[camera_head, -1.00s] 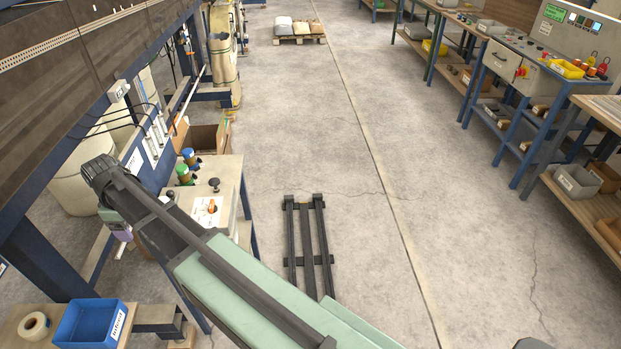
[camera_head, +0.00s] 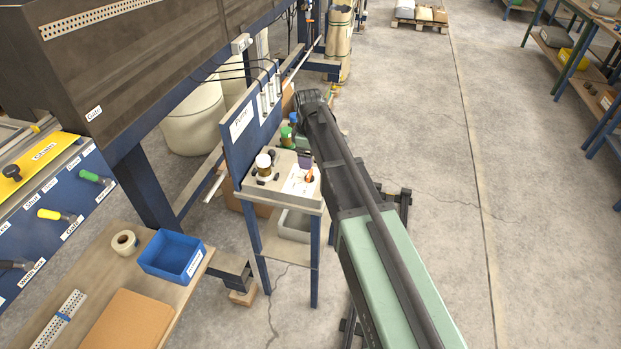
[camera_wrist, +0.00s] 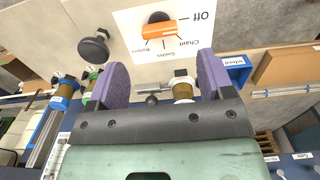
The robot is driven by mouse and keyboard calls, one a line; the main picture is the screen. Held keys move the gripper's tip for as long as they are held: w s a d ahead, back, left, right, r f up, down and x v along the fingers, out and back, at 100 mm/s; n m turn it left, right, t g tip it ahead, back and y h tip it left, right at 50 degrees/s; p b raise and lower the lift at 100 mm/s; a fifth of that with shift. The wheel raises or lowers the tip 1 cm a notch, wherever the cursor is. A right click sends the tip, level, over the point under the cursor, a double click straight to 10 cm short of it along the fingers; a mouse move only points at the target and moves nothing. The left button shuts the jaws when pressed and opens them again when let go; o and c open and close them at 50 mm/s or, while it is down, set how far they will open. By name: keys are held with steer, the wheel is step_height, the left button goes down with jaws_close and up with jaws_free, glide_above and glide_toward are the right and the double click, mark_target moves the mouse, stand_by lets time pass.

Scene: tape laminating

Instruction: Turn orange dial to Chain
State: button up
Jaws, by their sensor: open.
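The orange dial (camera_wrist: 163,31) sits on a white label plate (camera_wrist: 125,22) marked Off, Chain, Guides and Rollers, seen upside down in the wrist view. Its handle lies roughly crosswise in that view; I cannot tell exactly which mark it points to. In the head view the dial (camera_head: 309,176) is small on the white plate of the bench top. My gripper (camera_wrist: 163,62) is open and empty, its two purple pads apart. The dial is beyond the fingertips, roughly centred between them, and not between the pads. In the head view my gripper (camera_head: 305,161) shows just behind the dial, partly hidden by my arm.
A black knob (camera_wrist: 95,47) stands beside the plate. White-capped (camera_head: 264,163), green-capped (camera_head: 286,136) and blue-capped fittings are close by on the bench. A blue upright panel (camera_head: 240,135) borders the bench. A blue bin (camera_head: 172,255) stands on the front table. Open floor lies right.

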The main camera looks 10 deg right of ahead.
mark_target(309, 173)
step_height(309, 173, down, 7)
steer(key=b, duration=0.5)
steer(key=shift+f, duration=0.15)
steer(key=c, duration=0.9)
